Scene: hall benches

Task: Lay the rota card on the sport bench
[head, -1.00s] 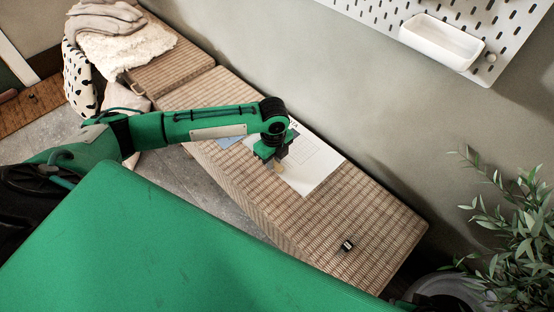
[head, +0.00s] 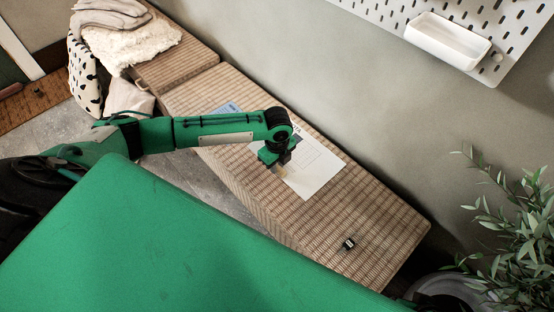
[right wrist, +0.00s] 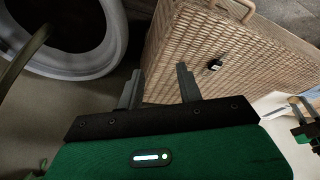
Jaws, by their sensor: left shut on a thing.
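The rota card, a white sheet with printed lines (head: 318,172), shows over the wicker sport bench (head: 375,225). My left gripper (head: 280,168) points down at the card's near left edge and is shut on it; a small tan patch shows at the fingertips. The arm and gripper hide part of the card. I cannot tell whether the card rests flat on the bench or hangs just above it. My right gripper (right wrist: 160,88) is open and empty in the right wrist view, with the wicker bench beyond its fingers.
A blue sheet (head: 228,108) lies on the bench behind my left arm. A small black item (head: 348,243) sits near the bench's right end. A potted plant (head: 510,225) stands at right. A pegboard with a white tray (head: 447,40) hangs on the wall. Fleece (head: 130,45) lies at far left.

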